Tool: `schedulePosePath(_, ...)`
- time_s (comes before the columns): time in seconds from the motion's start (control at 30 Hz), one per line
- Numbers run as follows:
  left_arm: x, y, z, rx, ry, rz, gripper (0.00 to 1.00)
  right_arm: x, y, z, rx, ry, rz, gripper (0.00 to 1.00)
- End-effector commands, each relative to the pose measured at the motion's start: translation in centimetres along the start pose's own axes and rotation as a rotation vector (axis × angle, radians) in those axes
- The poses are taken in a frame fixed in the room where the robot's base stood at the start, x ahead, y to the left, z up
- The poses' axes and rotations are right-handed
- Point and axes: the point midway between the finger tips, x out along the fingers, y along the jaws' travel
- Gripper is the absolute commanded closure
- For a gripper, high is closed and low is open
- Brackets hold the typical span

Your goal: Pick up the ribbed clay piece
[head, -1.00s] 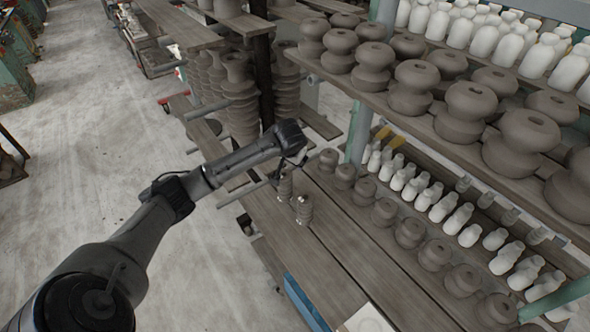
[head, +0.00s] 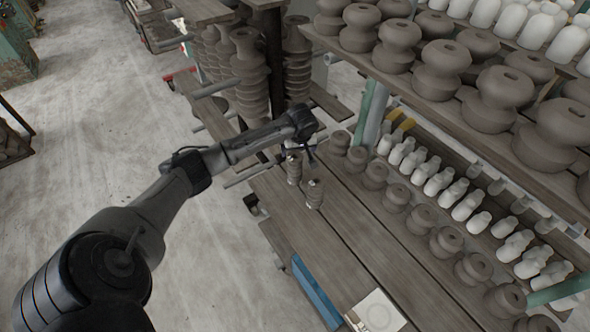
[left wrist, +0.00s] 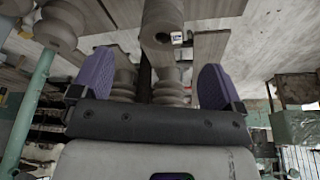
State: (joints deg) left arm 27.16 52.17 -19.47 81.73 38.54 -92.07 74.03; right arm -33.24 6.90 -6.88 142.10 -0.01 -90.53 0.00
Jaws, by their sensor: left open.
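Two small grey-brown ribbed clay pieces stand upright on the wooden bench: a rear one (head: 293,169) and a nearer one (head: 314,194). I cannot tell which one the task means. My left gripper (head: 297,152) is open and empty at the top of the rear piece in the head view; whether it touches is unclear. In the left wrist view its two purple-padded fingers (left wrist: 155,80) are spread wide. My right gripper is out of view.
Taller ribbed clay stacks (head: 250,75) stand behind the gripper. To the right, a shelf (head: 470,120) of rounded clay pieces overhangs rows of small clay and white pieces (head: 452,192). A blue object (head: 316,292) and a white slab (head: 377,312) lie near the front. The bench middle is clear.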

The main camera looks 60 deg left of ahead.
Motion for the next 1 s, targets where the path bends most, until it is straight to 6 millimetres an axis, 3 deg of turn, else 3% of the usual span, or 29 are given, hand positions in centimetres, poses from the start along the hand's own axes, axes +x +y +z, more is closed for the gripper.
schedulePosePath(0.2, 3.3, 0.0, 0.0, 0.001, 0.0, -0.001, 0.07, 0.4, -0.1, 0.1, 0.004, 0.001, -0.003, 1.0)
schedulePosePath(0.47, 4.6, 0.0, 0.0, 0.002, 0.001, 0.001, 0.07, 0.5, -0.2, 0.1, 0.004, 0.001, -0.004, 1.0)
schedulePosePath(0.8, 8.6, -0.4, -0.2, 0.001, 0.0, 0.0, 0.07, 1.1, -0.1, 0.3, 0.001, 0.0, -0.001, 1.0)
schedulePosePath(1.0, 9.6, -0.4, -0.2, 0.004, 0.001, 0.001, 0.07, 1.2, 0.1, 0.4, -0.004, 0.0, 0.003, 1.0)
